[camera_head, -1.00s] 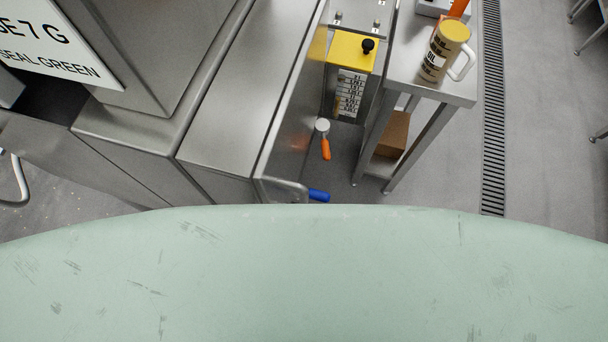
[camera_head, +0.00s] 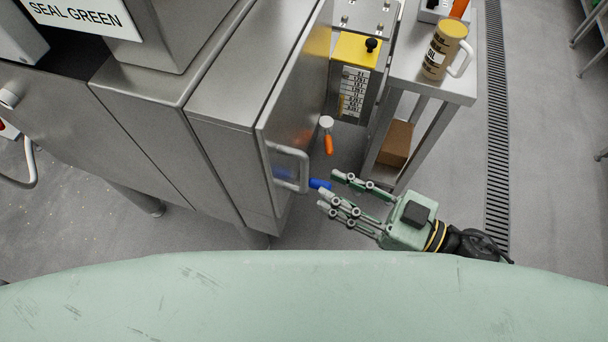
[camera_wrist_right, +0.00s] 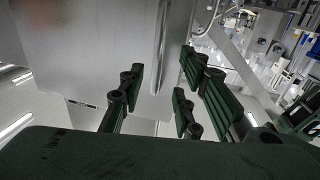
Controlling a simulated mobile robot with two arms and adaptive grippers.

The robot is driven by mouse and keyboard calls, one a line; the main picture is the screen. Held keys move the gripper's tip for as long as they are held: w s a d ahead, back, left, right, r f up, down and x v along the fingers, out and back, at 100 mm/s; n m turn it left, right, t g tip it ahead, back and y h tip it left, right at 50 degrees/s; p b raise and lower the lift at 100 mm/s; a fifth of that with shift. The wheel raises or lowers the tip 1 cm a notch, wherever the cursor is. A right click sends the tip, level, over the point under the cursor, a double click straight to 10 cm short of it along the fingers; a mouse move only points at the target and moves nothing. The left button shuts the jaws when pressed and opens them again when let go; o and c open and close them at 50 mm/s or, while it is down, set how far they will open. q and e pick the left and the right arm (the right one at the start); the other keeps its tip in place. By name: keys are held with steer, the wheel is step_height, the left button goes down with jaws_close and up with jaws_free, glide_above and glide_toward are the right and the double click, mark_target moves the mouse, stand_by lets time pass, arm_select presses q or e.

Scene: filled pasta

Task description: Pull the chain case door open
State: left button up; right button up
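The chain case door (camera_head: 262,140) is a brushed steel panel on the machine's right side, and it looks shut. Its bar handle (camera_head: 304,168) stands out from the door's face. My right gripper (camera_head: 334,187) is open, to the right of the handle, with its fingers pointing left towards it and apart from it. In the wrist view the handle (camera_wrist_right: 161,45) runs upright before the spread, empty fingers (camera_wrist_right: 155,85), with the door's grey face (camera_wrist_right: 90,45) to its left. My left gripper is not in view.
A blue-gripped lever (camera_head: 319,184) sits close to my right fingertips, and an orange-gripped lever (camera_head: 328,144) is farther back. A steel table (camera_head: 455,92) with a mug (camera_head: 441,52) stands at the right, with a cardboard box (camera_head: 396,143) beneath. Floor right of my wrist is open.

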mark_target(305, 173)
steer(key=p+x, duration=0.2)
steer(key=x, duration=0.4)
steer(key=shift+w+a+r, duration=0.1)
steer(key=shift+w+a, duration=0.1)
steer(key=shift+w, duration=0.1)
steer(key=shift+w+a, duration=0.15)
steer(key=shift+a, duration=0.2)
steer(key=shift+c, duration=0.3)
jaws_close()
